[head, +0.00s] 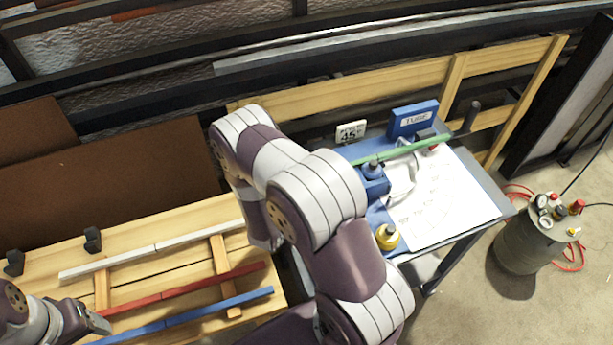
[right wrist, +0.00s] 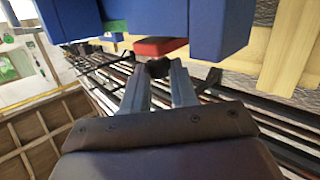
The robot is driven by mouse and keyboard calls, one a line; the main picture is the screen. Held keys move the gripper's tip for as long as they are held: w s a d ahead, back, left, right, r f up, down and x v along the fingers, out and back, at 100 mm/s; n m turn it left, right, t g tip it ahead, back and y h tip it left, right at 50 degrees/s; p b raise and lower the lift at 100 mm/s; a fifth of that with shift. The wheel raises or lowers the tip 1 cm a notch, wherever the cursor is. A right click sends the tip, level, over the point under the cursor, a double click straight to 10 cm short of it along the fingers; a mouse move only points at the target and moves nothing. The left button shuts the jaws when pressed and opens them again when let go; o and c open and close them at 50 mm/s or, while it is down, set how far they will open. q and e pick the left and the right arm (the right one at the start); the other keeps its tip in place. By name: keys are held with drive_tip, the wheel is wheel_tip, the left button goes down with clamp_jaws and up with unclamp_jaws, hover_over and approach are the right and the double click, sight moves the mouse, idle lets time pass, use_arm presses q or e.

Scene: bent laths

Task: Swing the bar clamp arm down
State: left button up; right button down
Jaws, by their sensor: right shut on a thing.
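The blue bending fixture (head: 376,187) stands on the side table, with a green lath (head: 405,150) running across it. In the right wrist view, blue blocks (right wrist: 222,30) flank a red block (right wrist: 160,46), and a bit of green lath (right wrist: 115,26) shows at the left. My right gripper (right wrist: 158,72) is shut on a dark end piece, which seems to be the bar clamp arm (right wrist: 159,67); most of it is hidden. The clamp arm's angle is unclear. In the head view my right arm covers much of the middle. My left gripper (head: 102,323) is by the bench laths; its jaws are unclear.
White (head: 150,250), red (head: 185,288) and blue (head: 190,315) laths lie on the wooden bench. A yellow-capped bottle (head: 387,237), a paper sheet (head: 445,205) and a "45" sign (head: 351,132) are on or by the side table. A grey tank (head: 530,240) stands right.

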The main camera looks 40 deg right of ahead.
drive_tip(key=shift+s+f+m+h+b, duration=0.2)
drive_tip(key=shift+f+m+h+b, duration=0.15)
drive_tip(key=shift+b, duration=0.2)
drive_tip(key=c, duration=0.9)
unclamp_jaws()
drive_tip(key=shift+a, duration=0.1)
drive_tip(key=f+v, duration=0.1)
drive_tip(key=v, duration=0.6)
drive_tip(key=shift+s+r, duration=0.2)
drive_tip(key=shift+r, duration=0.3)
drive_tip(key=shift+a, duration=0.1)
